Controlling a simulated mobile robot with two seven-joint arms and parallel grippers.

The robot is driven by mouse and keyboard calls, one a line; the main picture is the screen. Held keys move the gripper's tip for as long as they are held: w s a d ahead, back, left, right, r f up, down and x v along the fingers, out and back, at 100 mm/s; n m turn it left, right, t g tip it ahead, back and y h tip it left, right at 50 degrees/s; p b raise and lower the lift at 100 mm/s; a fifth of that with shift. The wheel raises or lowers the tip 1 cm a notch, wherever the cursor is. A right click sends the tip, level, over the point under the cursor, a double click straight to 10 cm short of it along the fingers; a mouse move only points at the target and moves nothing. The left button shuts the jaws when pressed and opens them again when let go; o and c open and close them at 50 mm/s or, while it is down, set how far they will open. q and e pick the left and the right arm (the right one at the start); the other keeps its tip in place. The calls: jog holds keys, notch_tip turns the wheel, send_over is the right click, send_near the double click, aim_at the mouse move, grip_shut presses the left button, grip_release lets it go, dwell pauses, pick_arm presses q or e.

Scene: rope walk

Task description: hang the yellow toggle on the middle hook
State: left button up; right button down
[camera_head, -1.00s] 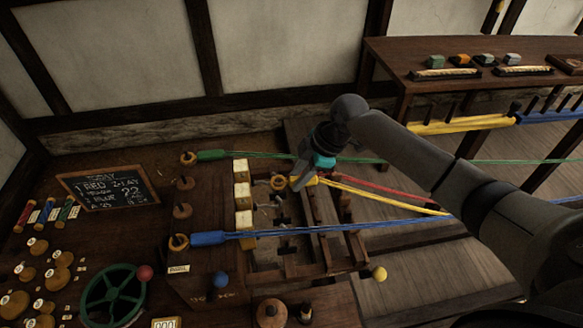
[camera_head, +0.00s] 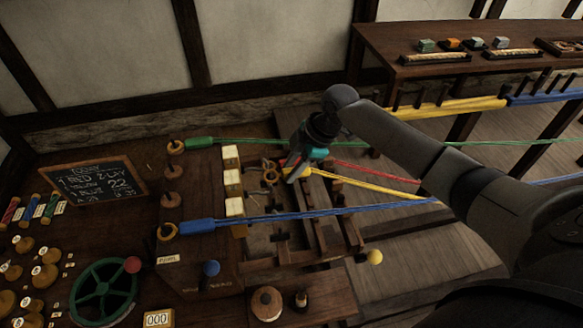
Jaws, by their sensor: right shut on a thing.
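The yellow toggle (camera_head: 304,174) is in my right gripper (camera_head: 297,172), over the wooden frame right of the white blocks. The gripper is shut on it and hides part of its body. A wooden ring (camera_head: 270,176) shows at its left end, and yellow strands trail off to the right. Two bare round wooden pieces, an upper (camera_head: 172,172) and a lower (camera_head: 170,200), stand in the row at the left; I cannot tell which is the middle hook. The toggle is well right of both, apart from them. My left gripper is not in view.
The green toggle (camera_head: 199,143) and blue toggle (camera_head: 197,227) sit at the row's two ends, their strands stretching right. White-topped blocks (camera_head: 233,183) stand between the row and my gripper. A chalkboard (camera_head: 93,185) and green wheel (camera_head: 103,292) are at left.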

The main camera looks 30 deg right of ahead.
jog(key=shift+f+b, duration=0.4)
jog(key=shift+f, duration=0.1)
jog(key=shift+f+b, duration=0.7)
jog(key=shift+f, duration=0.9)
jog(key=shift+f, duration=0.25)
jog(key=c, duration=0.5)
grip_release()
jog(key=shift+c, duration=0.2)
notch_tip(320, 180, up, 8)
jog(key=p, duration=0.8)
jog(key=shift+r, duration=0.1)
